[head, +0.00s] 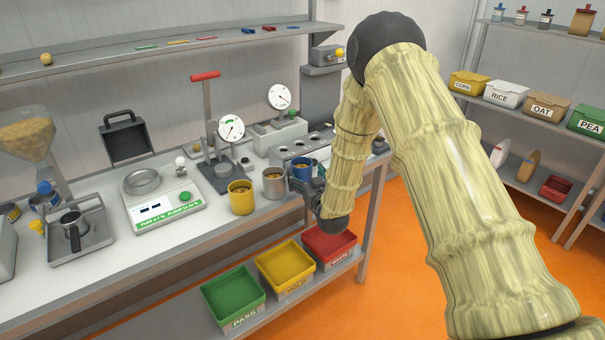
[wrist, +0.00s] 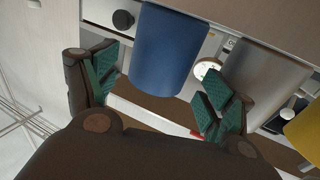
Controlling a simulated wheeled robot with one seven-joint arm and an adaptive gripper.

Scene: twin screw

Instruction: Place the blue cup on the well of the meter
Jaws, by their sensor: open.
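The blue cup (head: 301,171) stands near the front edge of the bench, right of the steel cup. It also shows large in the wrist view (wrist: 168,50). My gripper (head: 312,186) is at the cup's near side, partly hiding it in the head view. In the wrist view my open gripper (wrist: 160,75) has its green-padded fingers spread left and right of the cup, with a gap on the left. Contact on the right is unclear. A grey unit with a round dial (head: 280,97) stands behind, and I take it as the meter. Its well cannot be made out clearly.
The steel cup (head: 273,184) and yellow cup (head: 240,198) stand close left of the blue cup. A red-handled press (head: 207,125) with a dial and a grey block with holes (head: 300,146) stand behind. Green, yellow and red trays (head: 335,243) sit on the shelf below.

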